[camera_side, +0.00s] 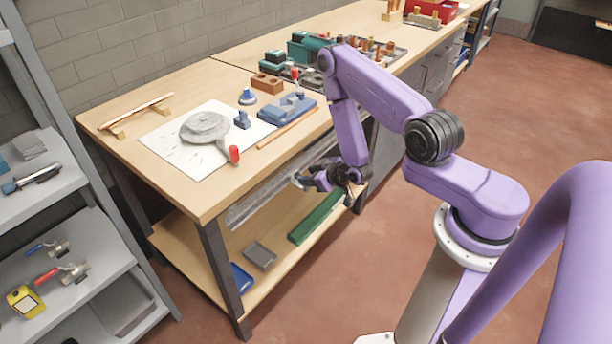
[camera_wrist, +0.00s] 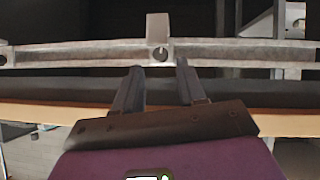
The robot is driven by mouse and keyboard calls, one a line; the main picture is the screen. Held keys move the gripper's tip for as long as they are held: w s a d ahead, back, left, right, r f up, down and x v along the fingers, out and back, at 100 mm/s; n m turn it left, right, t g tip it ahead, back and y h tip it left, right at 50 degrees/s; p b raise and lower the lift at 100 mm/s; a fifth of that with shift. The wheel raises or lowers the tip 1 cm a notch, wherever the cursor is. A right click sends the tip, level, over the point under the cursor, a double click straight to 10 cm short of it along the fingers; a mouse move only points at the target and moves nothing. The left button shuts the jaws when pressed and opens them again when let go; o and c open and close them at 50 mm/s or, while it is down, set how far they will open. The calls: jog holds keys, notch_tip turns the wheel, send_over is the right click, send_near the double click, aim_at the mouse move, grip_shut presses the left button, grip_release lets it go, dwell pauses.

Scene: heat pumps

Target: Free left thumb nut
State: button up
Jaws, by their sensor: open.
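No thumb nut can be made out clearly. In the wrist view a long grey metal rail (camera_wrist: 90,54) runs across the picture. It carries an upright tab (camera_wrist: 157,26) at the middle, with a small dark round spot below it, and another small round spot near the left end. I cannot tell whether either is a nut. My gripper (camera_wrist: 158,68) is open, with nothing seen between its fingers. The fingertips appear just below the tab; contact cannot be told. In the side view my gripper (camera_side: 301,181) is low at the workbench's front, by a grey metal channel (camera_side: 257,203).
The workbench top (camera_side: 190,90) holds a white sheet (camera_side: 165,142), a grey round part, blue fixtures and a red-handled tool. Its lower shelf (camera_side: 195,250) holds a green bar (camera_side: 315,218) and small trays. A grey shelf rack (camera_side: 90,240) stands left. The floor at right is clear.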

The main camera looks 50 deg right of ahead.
aim_at(297, 176)
jog(key=shift+s+r, duration=0.2)
jog(key=shift+s, duration=0.05)
jog(key=shift+w+d, duration=0.1)
jog(key=shift+s+d+r+m+y, duration=0.15)
jog(key=shift+d+m+y, duration=0.3)
jog(key=shift+m+y, duration=0.45)
jog(key=shift+x, duration=2.65)
jog(key=shift+a, duration=0.15)
jog(key=c, duration=0.6)
